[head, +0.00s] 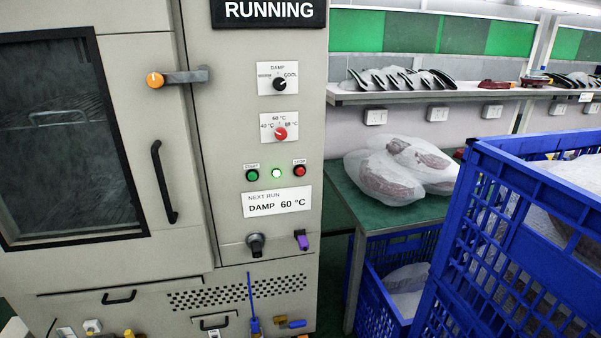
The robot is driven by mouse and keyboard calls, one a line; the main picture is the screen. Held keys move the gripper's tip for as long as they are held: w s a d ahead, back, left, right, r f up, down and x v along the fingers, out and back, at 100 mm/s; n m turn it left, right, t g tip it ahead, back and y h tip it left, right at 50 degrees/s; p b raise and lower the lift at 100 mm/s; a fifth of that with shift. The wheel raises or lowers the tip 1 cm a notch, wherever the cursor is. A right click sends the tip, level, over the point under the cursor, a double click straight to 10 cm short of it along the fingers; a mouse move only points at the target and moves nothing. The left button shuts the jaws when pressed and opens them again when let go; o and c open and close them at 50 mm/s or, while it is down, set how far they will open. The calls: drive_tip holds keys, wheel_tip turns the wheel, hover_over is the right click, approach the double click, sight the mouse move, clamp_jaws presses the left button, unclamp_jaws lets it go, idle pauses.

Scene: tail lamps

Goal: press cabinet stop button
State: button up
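The cabinet (150,190) stands at the left and centre of the head view, with its windowed door shut. Its control panel is on the right side of the front. The red stop button (299,171) sits under a small STOP label, right of a lit green lamp (276,173). The green start button (252,175) is left of that lamp. The sign (268,10) on top reads RUNNING. A card (277,202) below reads NEXT RUN DAMP 60 °C. My gripper is not in view.
Above the buttons are a black knob (279,85) and a red knob (280,133). A black door handle (164,182) sticks out. To the right are a green table (342,183) with bagged parts (388,178) and a large blue crate (478,205). The space before the panel looks clear.

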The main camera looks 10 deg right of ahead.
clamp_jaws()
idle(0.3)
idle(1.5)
